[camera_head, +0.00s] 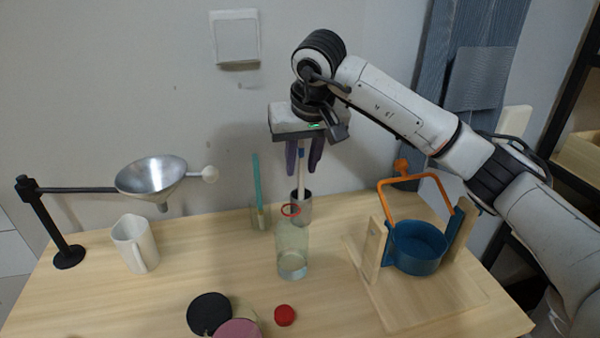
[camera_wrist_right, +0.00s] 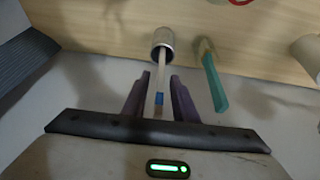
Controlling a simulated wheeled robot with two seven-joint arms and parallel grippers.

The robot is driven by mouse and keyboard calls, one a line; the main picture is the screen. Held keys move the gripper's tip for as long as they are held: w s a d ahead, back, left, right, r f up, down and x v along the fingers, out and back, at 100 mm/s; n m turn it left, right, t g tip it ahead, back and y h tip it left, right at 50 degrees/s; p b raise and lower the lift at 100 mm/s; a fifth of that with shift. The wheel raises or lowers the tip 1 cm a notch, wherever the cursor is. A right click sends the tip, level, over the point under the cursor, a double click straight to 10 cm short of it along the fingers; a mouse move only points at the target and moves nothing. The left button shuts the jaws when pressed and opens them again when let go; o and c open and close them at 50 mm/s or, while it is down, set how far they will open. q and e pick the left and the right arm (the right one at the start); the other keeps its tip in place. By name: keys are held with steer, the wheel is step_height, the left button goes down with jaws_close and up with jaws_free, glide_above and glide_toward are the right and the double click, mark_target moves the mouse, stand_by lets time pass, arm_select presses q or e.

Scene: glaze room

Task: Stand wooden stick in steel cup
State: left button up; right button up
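The wooden stick (camera_head: 301,179) is pale with a blue band near its upper end. It stands nearly upright in the steel cup (camera_head: 304,211), its lower end hidden inside the cup. My right gripper (camera_head: 304,164) is above the cup, its purple fingers on either side of the stick's upper part. In the right wrist view, the stick (camera_wrist_right: 161,72) runs from the mouth of the steel cup (camera_wrist_right: 163,38) up between the fingers of my right gripper (camera_wrist_right: 160,82). Gaps show on both sides, so the gripper is open. My left gripper is out of view.
A clear jar with a red rim (camera_head: 293,250) stands just in front of the cup. A teal-handled tool (camera_head: 256,182) stands left of it. A funnel (camera_head: 150,177), white mug (camera_head: 135,244), blue pot (camera_head: 417,252) and red knob (camera_head: 285,316) are further off.

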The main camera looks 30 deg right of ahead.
steer(key=v, duration=0.8)
